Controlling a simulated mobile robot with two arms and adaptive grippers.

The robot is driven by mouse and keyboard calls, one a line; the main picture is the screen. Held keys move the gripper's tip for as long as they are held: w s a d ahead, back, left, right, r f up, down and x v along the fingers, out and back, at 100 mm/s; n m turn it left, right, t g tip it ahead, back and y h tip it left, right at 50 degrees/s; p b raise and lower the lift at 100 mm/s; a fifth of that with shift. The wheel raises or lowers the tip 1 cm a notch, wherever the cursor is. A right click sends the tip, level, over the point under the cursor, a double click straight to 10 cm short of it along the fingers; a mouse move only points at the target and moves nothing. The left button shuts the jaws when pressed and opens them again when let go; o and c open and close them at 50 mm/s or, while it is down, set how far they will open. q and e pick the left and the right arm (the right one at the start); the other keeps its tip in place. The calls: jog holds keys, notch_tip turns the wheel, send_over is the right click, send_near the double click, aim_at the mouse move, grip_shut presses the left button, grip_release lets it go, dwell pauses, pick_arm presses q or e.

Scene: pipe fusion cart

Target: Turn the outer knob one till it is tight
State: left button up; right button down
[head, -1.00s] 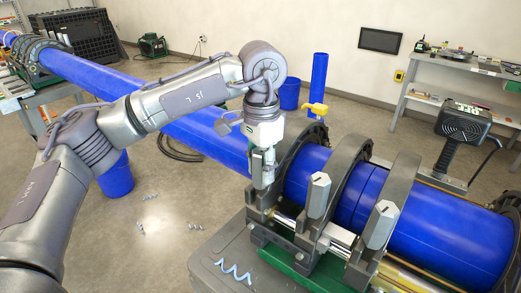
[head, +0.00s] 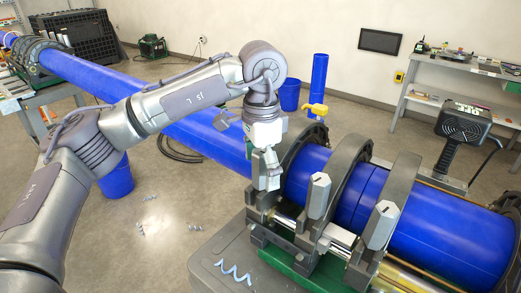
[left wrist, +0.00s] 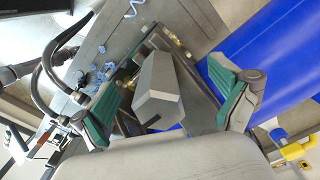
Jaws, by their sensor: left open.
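My left gripper (head: 266,178) is over the outermost clamp at the near left end of the fusion cart. In the left wrist view its two green-padded fingers (left wrist: 168,103) are open, one on each side of a grey faceted knob (left wrist: 158,90). Both pads look apart from the knob. In the head view the gripper mostly hides this knob. Two similar grey knobs, a middle one (head: 318,195) and a right one (head: 380,225), stand upright on the other clamps. My right gripper is not in view.
A long blue pipe (head: 440,235) runs through the clamps, close beside the gripper. A black heater tool (head: 462,125) stands behind the pipe at the right. A yellow-handled piece (head: 317,108) stands farther back.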

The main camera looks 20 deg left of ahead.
aim_at(261, 151)
pick_arm(q)
notch_tip(261, 151, up, 6)
jog(key=p, duration=0.4)
dwell(0.3)
